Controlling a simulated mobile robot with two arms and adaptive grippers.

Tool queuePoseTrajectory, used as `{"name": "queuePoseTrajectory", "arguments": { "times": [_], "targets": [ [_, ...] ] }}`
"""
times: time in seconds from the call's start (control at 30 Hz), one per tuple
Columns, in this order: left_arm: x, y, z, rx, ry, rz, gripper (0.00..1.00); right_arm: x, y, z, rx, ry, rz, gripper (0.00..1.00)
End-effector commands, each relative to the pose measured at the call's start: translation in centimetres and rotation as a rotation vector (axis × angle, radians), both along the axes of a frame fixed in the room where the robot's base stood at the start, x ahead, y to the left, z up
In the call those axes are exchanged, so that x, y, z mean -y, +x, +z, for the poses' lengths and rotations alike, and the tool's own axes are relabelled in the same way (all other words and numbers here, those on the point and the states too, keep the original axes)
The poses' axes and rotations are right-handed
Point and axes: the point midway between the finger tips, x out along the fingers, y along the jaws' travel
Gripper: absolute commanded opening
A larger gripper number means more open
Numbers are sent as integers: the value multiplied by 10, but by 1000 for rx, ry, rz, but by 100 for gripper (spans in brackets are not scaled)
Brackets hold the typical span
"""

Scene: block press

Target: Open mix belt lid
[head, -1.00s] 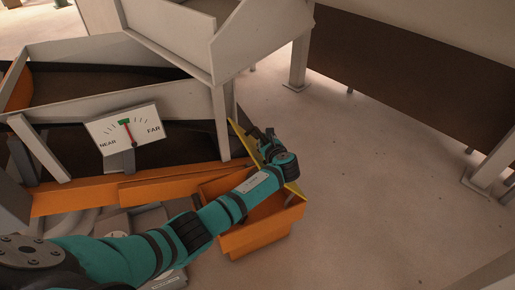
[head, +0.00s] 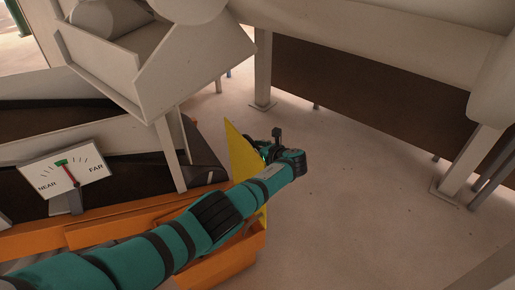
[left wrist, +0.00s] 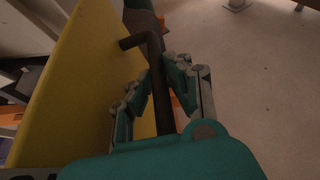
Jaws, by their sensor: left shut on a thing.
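The yellow lid (head: 243,158) stands steeply tilted at the end of the belt, above the orange bin. In the left wrist view the yellow lid (left wrist: 85,75) fills the left side, with a dark bent handle (left wrist: 157,85) beside its face. My left gripper (head: 274,150) is at the lid's right side in the head view. In the left wrist view my left gripper (left wrist: 160,92) has its fingers on both sides of the handle and is shut on it. My arm hides the lower part of the lid. My right gripper is not in view.
The dark belt (head: 120,180) runs left of the lid, with a NEAR/FAR gauge (head: 65,172) in front. An orange bin (head: 225,262) sits below the lid. A pale chute (head: 165,60) stands above. Open floor (head: 350,190) lies to the right.

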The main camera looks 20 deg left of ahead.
Motion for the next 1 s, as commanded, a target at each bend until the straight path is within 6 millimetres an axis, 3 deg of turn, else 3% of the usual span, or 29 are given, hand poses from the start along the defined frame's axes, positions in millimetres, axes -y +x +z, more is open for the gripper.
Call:
{"name": "queuePoseTrajectory", "arguments": {
  "times": [0.37, 0.4, 0.57, 1.0],
  "targets": [
    [0, 1, 2, 5, -1, 0, 0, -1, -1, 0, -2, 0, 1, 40],
    [0, 1, 2, 6, -1, -1, 16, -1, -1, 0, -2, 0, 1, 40],
    [0, 1, 1, 4, -1, -1, 37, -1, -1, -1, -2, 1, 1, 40],
    [5, -3, 2, 4, -2, -1, 38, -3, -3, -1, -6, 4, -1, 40]
  ]
}}
